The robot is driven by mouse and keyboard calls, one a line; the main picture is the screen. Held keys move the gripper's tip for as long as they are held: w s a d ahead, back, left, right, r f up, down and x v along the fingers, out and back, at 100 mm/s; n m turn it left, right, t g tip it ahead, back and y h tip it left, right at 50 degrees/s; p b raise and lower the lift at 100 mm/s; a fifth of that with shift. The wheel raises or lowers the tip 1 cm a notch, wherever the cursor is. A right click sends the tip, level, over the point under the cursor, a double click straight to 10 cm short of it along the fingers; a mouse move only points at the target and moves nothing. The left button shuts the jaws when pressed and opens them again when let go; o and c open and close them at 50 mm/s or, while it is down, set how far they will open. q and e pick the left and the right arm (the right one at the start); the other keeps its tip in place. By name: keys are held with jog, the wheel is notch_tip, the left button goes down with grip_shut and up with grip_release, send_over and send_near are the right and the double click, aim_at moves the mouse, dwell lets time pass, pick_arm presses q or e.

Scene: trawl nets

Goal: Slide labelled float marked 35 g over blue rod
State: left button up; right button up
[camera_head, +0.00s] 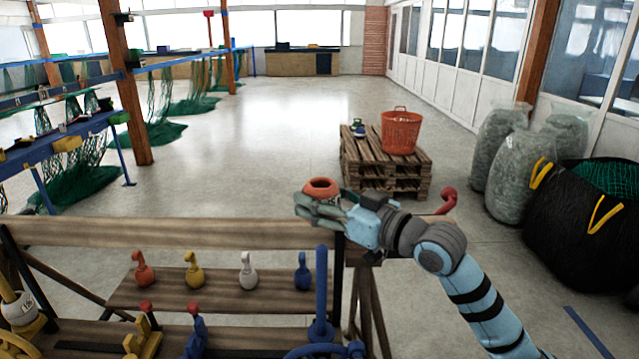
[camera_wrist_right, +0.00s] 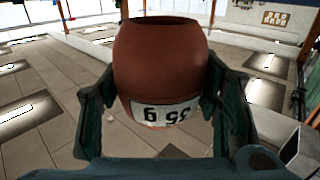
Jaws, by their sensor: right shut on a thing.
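My right gripper (camera_head: 322,200) is shut on a red-brown float (camera_head: 321,185), which is barrel-shaped with an open hole at the top. In the right wrist view the float (camera_wrist_right: 160,65) sits between the two fingers, roughly upright, and its white label reads 35 g, upside down. The blue rod (camera_head: 321,290) stands upright at the front of the wooden bench. The float appears above the rod's top in the head view, with a gap between them; I cannot tell how well they line up in depth. My left gripper is not in view.
Red, yellow, white and blue ring-topped weights (camera_head: 248,272) line the bench shelf (camera_head: 200,298). A red hooked piece (camera_head: 447,200) shows beyond my right arm. Behind are a pallet stack (camera_head: 385,175) with an orange basket (camera_head: 401,132), and filled bags (camera_head: 505,155). The floor at centre is clear.

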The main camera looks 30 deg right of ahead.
jog(key=b, duration=0.6)
send_over(322, 245)
jog(key=shift+f, duration=2.65)
jog(key=shift+f+b, duration=1.5)
jog(key=shift+f, duration=1.4)
jog(key=o, duration=1.3)
jog(key=shift+o, duration=0.2)
jog(key=shift+r, duration=0.15)
notch_tip(322, 245, up, 10)
jog(key=shift+f, duration=0.1)
